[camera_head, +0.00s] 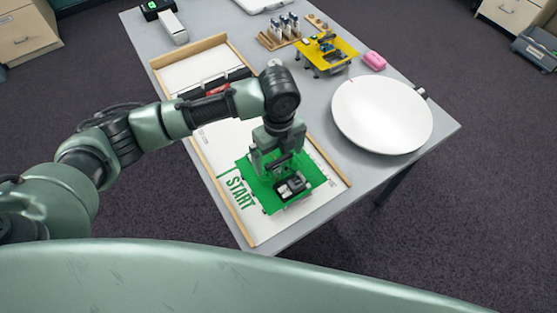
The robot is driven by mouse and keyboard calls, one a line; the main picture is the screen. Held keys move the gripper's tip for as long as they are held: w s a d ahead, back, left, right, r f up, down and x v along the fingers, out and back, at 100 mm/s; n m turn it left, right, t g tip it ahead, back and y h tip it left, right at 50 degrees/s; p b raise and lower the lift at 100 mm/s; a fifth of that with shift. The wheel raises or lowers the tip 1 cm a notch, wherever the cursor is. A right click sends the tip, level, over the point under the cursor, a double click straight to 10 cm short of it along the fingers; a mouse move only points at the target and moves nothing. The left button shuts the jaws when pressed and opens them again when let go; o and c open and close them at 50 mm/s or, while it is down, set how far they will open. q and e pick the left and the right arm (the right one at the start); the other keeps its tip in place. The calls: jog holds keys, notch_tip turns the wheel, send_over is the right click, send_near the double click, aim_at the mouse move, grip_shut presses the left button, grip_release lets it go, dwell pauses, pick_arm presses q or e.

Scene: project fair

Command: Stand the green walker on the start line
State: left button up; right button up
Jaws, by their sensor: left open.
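The green walker (314,179) is a flat green plate with a small dark and white part on top. It appears upright at the near end of the white track board (318,205), right beside the green START lettering (240,192). A short piece of green line shows at the plate's left; the walker hides the rest, so I cannot tell how its feet sit against the line. My left gripper (277,170) is open, pointing down over the middle of the plate and covering part of it. Whether its fingers touch the walker is unclear. My right gripper is not in view.
A wooden rim (222,197) edges the board. A yellow walker (340,52) stands farther back, near a rack of small bottles (283,28) and a pink item (374,61). A large white disc (383,113) is at right. The table's near edge is close.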

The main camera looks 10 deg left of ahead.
pick_arm(q)
notch_tip(320, 180, up, 9)
jog(key=b, duration=0.1)
jog(key=shift+r, duration=0.15)
dwell(0.5)
